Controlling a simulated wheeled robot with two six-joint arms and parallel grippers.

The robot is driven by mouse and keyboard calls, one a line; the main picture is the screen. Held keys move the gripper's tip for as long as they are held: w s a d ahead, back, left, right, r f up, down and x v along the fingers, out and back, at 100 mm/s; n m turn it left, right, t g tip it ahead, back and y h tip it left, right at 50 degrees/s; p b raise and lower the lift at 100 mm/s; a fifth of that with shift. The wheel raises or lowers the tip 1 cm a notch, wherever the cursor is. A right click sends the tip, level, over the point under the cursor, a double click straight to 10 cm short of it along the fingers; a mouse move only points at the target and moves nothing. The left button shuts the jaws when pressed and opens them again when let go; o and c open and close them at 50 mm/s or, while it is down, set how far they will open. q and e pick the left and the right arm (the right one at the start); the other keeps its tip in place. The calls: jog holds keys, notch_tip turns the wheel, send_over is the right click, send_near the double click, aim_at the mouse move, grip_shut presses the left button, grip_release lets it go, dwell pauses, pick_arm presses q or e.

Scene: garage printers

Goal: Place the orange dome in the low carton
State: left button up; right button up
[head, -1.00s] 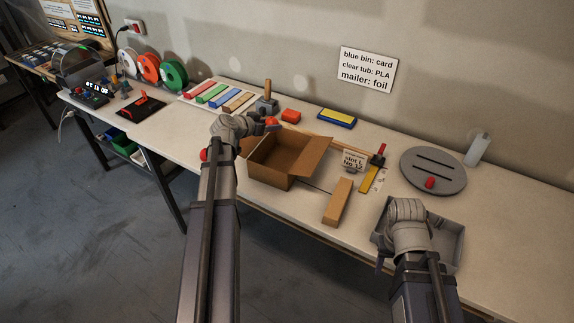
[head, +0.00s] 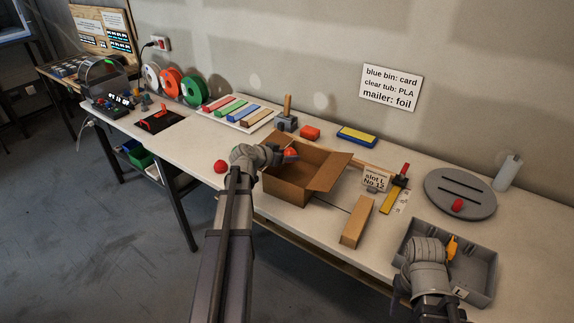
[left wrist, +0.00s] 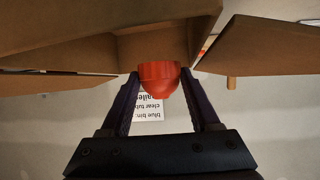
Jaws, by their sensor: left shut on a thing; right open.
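The orange dome (head: 290,154) is in my left gripper (head: 280,155), at the left back part of the open brown low carton (head: 290,190). In the left wrist view the dome (left wrist: 158,75) sits between the two fingers of my left gripper (left wrist: 160,85), which are shut on it. Carton walls and flaps (left wrist: 60,55) fill the top of that view. I cannot tell whether the dome is above the rim or below it. My right gripper (head: 444,255) is open over the grey tray (head: 483,262); its fingers are mostly hidden.
A red ball-like piece (head: 221,166) lies left of my left wrist. A brown block (head: 356,222) lies right of the carton. A card sign (head: 375,179) and a grey slotted disc (head: 460,193) stand further right. An orange-yellow piece (head: 452,246) shows at the tray.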

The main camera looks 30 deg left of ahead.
pick_arm(q)
notch_tip(320, 180, down, 3)
jog(key=shift+r+b, duration=0.2)
jog(key=shift+b, duration=0.65)
jog(key=shift+d+r, duration=0.1)
jog(key=shift+r, duration=0.05)
jog(key=shift+s, duration=0.1)
